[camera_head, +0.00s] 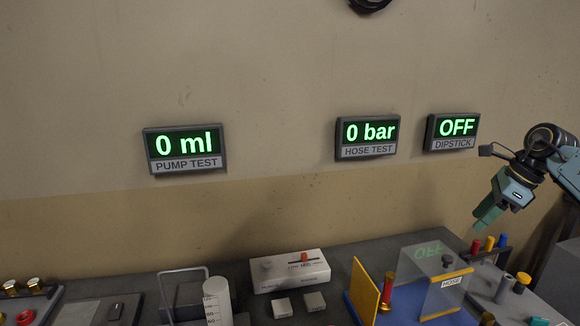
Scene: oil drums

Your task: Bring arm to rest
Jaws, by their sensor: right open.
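My right arm comes in from the right edge. Its gripper (487,218) hangs in the air at the right, pointing down and to the left, above the back right of the bench. It is open, and nothing shows between its fingers. My left gripper is not in view.
The grey bench (370,258) runs along the wall. A clear panel labelled HOSE (446,284), a yellow plate (364,291), a white box (290,271) and a white graduated cylinder (217,301) stand on it. Wall displays read 0 ml (184,148), 0 bar (367,137) and OFF (452,131).

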